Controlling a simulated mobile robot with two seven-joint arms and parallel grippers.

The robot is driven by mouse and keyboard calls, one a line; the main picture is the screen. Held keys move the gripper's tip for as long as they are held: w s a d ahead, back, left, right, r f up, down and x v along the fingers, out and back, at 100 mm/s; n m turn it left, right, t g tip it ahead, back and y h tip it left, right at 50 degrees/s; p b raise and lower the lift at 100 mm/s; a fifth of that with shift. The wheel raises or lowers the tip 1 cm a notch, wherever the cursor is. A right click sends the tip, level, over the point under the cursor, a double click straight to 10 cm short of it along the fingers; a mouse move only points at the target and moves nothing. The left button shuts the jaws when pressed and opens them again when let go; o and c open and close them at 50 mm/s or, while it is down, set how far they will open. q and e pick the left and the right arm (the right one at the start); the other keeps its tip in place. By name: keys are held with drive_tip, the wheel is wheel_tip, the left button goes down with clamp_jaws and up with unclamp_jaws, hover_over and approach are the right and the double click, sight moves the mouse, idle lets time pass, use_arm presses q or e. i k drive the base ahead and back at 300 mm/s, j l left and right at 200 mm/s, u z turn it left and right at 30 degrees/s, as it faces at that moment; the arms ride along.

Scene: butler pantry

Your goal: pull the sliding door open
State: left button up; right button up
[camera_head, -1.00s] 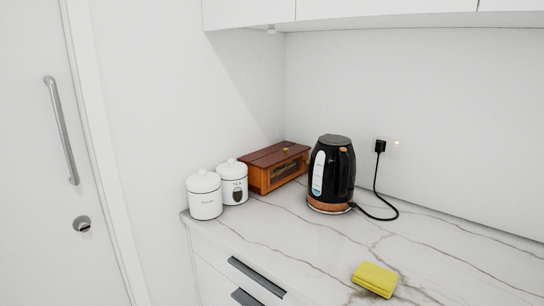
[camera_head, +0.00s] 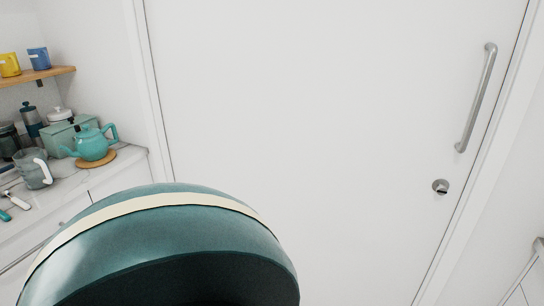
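The white sliding door (camera_head: 310,110) fills the middle of the head view and looks shut against its frame. Its long metal bar handle (camera_head: 477,97) stands upright, slightly tilted, near the door's right edge. A round metal lock fitting (camera_head: 440,187) sits below the handle. Neither gripper shows in the view, so I cannot see whether either is open or shut. Nothing touches the handle.
A large rounded teal part with a cream band, seemingly my own arm, covers the lower left. The counter at left holds a teal teapot (camera_head: 92,143), a glass jug (camera_head: 34,168) and canisters. A shelf (camera_head: 38,76) bears cups. Another counter edge (camera_head: 538,250) shows at lower right.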

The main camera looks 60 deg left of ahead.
sight(341, 124)
drive_tip(key=u, duration=1.9)
